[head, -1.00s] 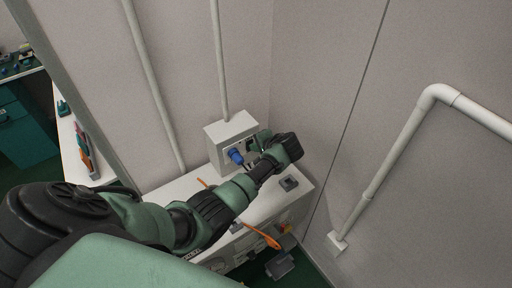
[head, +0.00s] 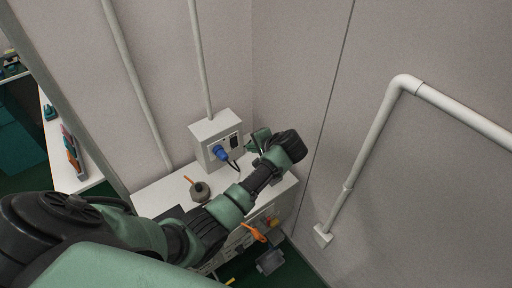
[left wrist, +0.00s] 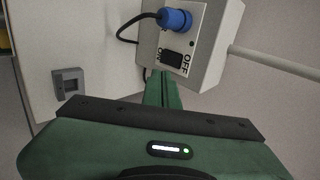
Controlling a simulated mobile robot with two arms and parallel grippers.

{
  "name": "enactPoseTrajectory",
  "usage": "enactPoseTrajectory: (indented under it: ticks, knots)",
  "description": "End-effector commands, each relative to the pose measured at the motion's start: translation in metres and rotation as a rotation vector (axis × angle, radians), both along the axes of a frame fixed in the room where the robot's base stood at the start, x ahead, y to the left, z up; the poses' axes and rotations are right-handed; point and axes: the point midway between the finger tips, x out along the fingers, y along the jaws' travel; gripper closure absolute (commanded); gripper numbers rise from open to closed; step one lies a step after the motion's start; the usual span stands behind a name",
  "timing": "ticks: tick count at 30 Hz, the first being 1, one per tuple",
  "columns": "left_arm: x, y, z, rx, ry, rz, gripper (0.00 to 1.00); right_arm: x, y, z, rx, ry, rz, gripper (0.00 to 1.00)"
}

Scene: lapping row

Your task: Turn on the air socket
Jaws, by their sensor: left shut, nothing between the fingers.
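The air socket (head: 204,131) is a pale box on the wall above a white bench top, with a blue plug (head: 221,153) and a black switch (head: 234,142) on its front. In the left wrist view the socket box (left wrist: 212,50) shows the blue plug (left wrist: 175,20) and the black rocker switch (left wrist: 171,63) between ON and OFF labels. I cannot tell which side is pressed. My left gripper (head: 251,142) is shut and empty, just right of the socket. In the left wrist view its green fingers (left wrist: 162,80) point at the switch; contact is unclear. My right gripper is out of view.
A round grey pot (head: 200,192) with an orange-handled tool stands on the bench (head: 160,193) below the socket. A small grey block (left wrist: 68,83) lies on the bench. A white pipe (head: 375,140) runs along the right wall. A black cable hangs from the plug.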

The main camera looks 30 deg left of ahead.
Motion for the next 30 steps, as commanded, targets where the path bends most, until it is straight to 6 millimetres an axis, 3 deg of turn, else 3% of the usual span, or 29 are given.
enactPoseTrajectory:
  ticks: [6,16,17,19,21,26,30]
  knots:
    - [-0.007,-0.016,0.017,-0.001,0.0,-0.001,1.0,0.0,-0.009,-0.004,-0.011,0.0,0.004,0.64]
    - [-0.008,-0.018,0.02,0.0,0.002,-0.001,1.0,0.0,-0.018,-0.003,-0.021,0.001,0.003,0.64]
    - [-0.008,-0.018,0.02,0.0,0.002,-0.001,1.0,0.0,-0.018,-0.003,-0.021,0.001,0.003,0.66]
    - [-0.009,-0.019,0.017,-0.004,0.003,-0.001,1.0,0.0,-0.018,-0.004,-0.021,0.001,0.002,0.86]
    - [-0.016,-0.021,0.005,-0.024,0.01,-0.008,1.0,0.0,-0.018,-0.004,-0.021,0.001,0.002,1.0]
    - [-0.053,-0.036,-0.054,-0.138,0.029,-0.039,1.0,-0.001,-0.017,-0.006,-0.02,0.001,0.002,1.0]
    - [-0.098,-0.054,-0.108,-0.268,0.04,-0.053,1.0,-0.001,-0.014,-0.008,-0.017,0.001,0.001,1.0]
